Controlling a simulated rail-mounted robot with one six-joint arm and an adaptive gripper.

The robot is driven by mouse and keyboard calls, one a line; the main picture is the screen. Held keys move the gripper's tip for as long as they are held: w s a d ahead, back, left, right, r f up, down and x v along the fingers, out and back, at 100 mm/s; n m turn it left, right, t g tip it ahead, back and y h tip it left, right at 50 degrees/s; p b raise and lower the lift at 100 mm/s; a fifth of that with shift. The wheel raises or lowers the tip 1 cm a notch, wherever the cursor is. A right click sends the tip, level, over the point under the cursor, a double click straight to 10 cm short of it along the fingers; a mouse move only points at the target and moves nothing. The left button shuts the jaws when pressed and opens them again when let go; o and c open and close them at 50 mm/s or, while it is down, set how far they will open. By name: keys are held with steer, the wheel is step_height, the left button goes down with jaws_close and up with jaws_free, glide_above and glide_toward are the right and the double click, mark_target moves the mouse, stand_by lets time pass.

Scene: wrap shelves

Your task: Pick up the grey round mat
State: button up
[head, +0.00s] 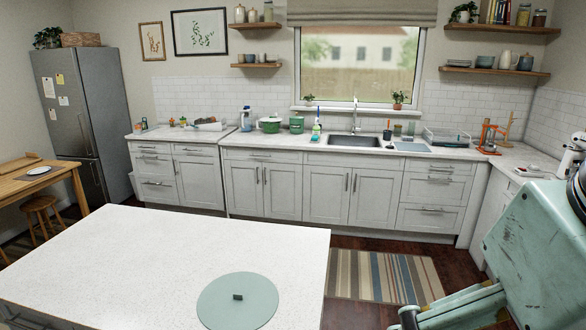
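A large round grey-green mat (215,308) lies flat on the white island worktop near its front right edge. A small dark block (238,297) sits at about its middle. A smaller round grey mat (39,170) lies on the wooden table at the far left. My gripper does not show. Only mint-green parts of my arm are in view at the lower right, to the right of the island and apart from both mats.
The rest of the white island top (130,255) is bare. A striped rug (380,275) lies on the floor beyond it. Wooden stools stand by the wooden table (40,183).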

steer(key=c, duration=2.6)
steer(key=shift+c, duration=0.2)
